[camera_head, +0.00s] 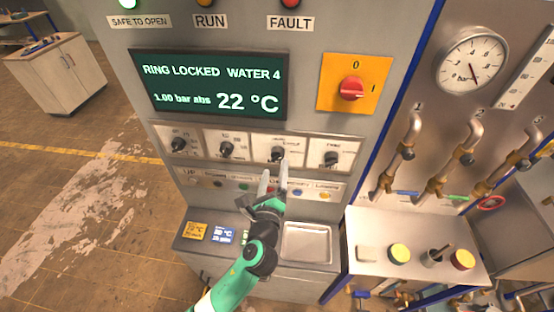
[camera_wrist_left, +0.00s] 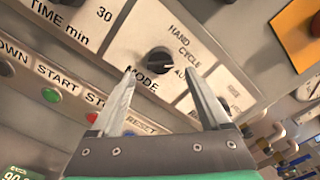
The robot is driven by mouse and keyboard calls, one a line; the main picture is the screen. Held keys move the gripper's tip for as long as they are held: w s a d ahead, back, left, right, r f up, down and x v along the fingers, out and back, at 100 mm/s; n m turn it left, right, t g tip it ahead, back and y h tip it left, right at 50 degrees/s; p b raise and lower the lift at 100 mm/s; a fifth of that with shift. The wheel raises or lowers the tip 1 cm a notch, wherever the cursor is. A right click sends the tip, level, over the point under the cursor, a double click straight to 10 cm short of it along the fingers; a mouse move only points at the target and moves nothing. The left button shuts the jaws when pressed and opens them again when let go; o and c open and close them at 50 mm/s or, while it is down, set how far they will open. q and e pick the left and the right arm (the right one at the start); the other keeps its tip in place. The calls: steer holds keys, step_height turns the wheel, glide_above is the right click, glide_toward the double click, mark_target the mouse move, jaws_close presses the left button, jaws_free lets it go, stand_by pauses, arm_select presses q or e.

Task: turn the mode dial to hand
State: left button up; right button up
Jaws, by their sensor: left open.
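The mode dial (camera_head: 278,154) is a small black knob on a pale plate, in the row of knobs below the display. In the left wrist view the dial (camera_wrist_left: 160,59) has the word MODE below it and HAND, CYCLE and a partly hidden AU… label at its upper right. I cannot tell exactly which label it points at. My left gripper (camera_head: 274,168) is open in front of the panel. In the left wrist view its fingertips (camera_wrist_left: 159,72) are spread on either side of the dial, with no visible contact. My right gripper is not in view.
Other black knobs (camera_head: 226,149) flank the dial, and a row of coloured buttons (camera_head: 298,193) runs below. A red switch on a yellow plate (camera_head: 353,88) is at upper right. A metal tray (camera_head: 308,261) sits on the ledge below. Pipes and valves stand to the right.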

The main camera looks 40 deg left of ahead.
mark_target(277, 155)
arm_select(q)
steer(key=x, duration=0.5)
steer(key=shift+d, duration=0.1)
steer(key=shift+c, duration=0.2)
jaws_close()
